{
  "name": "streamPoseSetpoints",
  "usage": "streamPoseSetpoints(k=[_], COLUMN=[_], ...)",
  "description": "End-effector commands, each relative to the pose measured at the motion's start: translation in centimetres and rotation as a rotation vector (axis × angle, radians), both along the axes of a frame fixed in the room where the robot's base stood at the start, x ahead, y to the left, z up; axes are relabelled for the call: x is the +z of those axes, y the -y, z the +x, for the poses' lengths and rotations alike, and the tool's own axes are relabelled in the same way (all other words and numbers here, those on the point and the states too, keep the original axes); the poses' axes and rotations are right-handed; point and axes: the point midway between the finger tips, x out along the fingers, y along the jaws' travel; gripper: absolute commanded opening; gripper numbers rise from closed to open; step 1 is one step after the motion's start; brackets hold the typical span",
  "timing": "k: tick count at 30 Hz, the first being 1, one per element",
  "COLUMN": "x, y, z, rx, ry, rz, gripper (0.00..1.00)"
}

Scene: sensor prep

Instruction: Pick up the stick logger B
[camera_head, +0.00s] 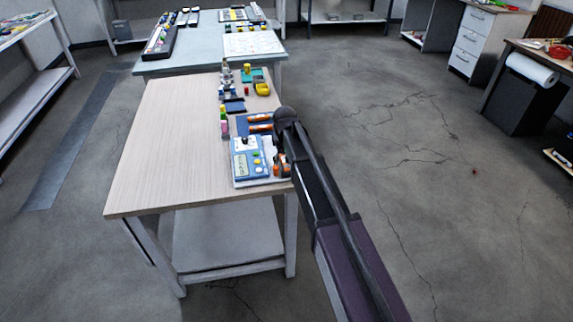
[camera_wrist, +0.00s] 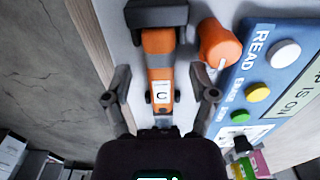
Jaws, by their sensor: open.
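In the wrist view, an orange stick logger (camera_wrist: 159,75) with a grey middle and a dark end piece lies on a pale surface. Its white label carries one letter that looks like a C or a sideways U; I cannot read it as a B. My gripper (camera_wrist: 164,88) is open, with one finger on each side of this stick and gaps between. My arm end hides part of this area.
A blue reader device (camera_head: 248,158) with a screen and coloured buttons stands beside my gripper. An orange knob-like piece (camera_wrist: 219,42) is close to the stick's right. Several small items line the table's right edge. The wooden table's left side (camera_head: 165,140) is clear.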

Motion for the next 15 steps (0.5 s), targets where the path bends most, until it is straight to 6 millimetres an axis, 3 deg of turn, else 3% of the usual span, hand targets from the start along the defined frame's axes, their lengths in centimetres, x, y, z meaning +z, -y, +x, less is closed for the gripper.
streamPoseSetpoints(k=[11, 15], x=[0.01, 0.01], y=[0.0, -0.01], z=[0.0, 0.0], rx=[0.0, 0.0], ry=[0.0, 0.0], rz=[0.0, 0.0], gripper=[0.74, 0.33])
